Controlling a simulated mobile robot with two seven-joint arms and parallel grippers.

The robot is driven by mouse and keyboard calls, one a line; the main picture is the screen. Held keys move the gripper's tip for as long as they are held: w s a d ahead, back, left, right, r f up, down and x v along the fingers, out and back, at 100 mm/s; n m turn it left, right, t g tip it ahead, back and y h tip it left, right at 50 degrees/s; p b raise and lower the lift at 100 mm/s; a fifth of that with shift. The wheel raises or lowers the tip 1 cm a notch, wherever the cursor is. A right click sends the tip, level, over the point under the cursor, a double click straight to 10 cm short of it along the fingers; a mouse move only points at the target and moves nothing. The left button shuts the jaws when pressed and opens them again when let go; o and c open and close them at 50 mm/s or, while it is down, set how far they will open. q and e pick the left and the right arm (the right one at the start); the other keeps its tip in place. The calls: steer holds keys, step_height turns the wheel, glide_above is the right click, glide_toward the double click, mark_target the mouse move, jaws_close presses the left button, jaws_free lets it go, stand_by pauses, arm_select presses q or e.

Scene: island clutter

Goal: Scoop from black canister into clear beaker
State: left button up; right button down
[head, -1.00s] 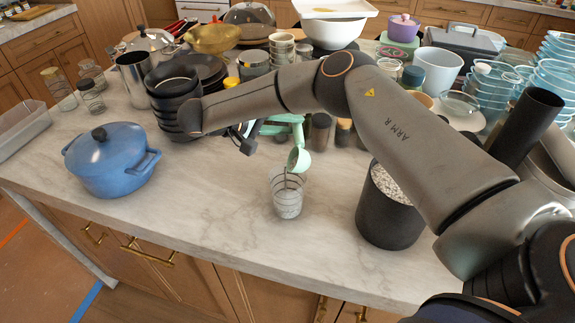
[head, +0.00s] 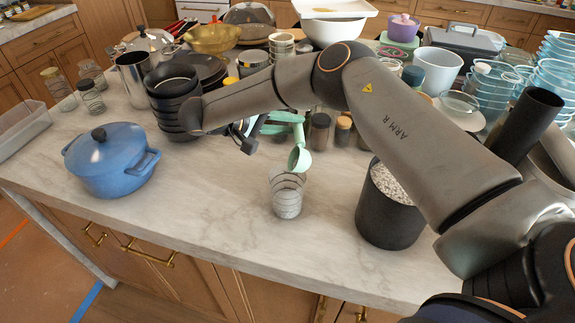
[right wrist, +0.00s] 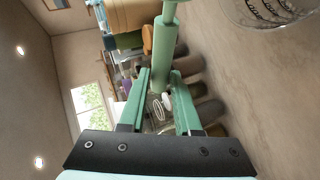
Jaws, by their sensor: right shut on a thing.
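My right gripper (head: 283,124) is shut on the handle of a mint-green scoop. The scoop cup (head: 299,159) is tipped steeply just above the clear beaker (head: 287,198), near its rim; whether they touch is unclear. The beaker stands upright on the counter and has dark rings and pale contents low inside. The black canister (head: 388,217) stands to the right, with white granules (head: 396,184) in it, partly hidden by my right arm. In the right wrist view the scoop handle (right wrist: 163,62) runs between the fingers, and the beaker (right wrist: 268,10) shows at the top right. My left gripper is out of view.
A blue pot (head: 108,163) and stacked black bowls (head: 173,100) stand to the left. Several small jars (head: 320,131) stand behind the scoop. Blue bowls (head: 490,95) and a white canister (head: 437,72) are at the back right. The counter's front is clear around the beaker.

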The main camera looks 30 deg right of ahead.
steer(key=shift+d+r+t+y, duration=0.15)
steer(key=shift+t+y, duration=0.15)
steer(key=shift+y, duration=0.3)
steer(key=shift+s+d+m+t+y, duration=0.2)
steer(key=shift+m+t+y, duration=0.15)
steer(key=shift+y, duration=0.55)
steer(key=shift+a, duration=0.1)
steer(key=shift+y, duration=0.3)
steer(key=shift+d+m+t+y, duration=0.25)
steer(key=shift+m+t+y, duration=0.15)
steer(key=shift+y, duration=0.4)
steer(key=shift+s+t+y, duration=0.1)
steer(key=shift+t+y, duration=0.35)
steer(key=shift+y, duration=0.35)
